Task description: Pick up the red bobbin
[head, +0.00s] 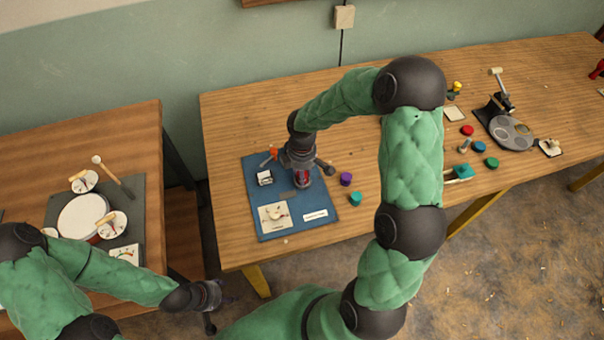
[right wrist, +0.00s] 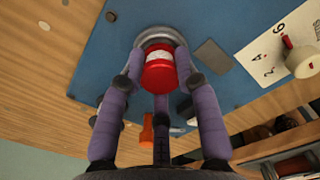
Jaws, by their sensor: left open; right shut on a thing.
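The red bobbin (right wrist: 158,75) has a pale band and sits between the three fingers of my right gripper (right wrist: 160,82), which is shut on it. A grey metallic ring shows just behind the bobbin; I cannot tell whether they touch. In the head view my right gripper (head: 301,178) is over the blue mat (head: 262,222), and only a little red shows between its fingers. My left gripper (head: 222,311) is open and empty, low in front of the gap between the tables, away from the bobbin.
A drum (head: 82,215) is on the left table.

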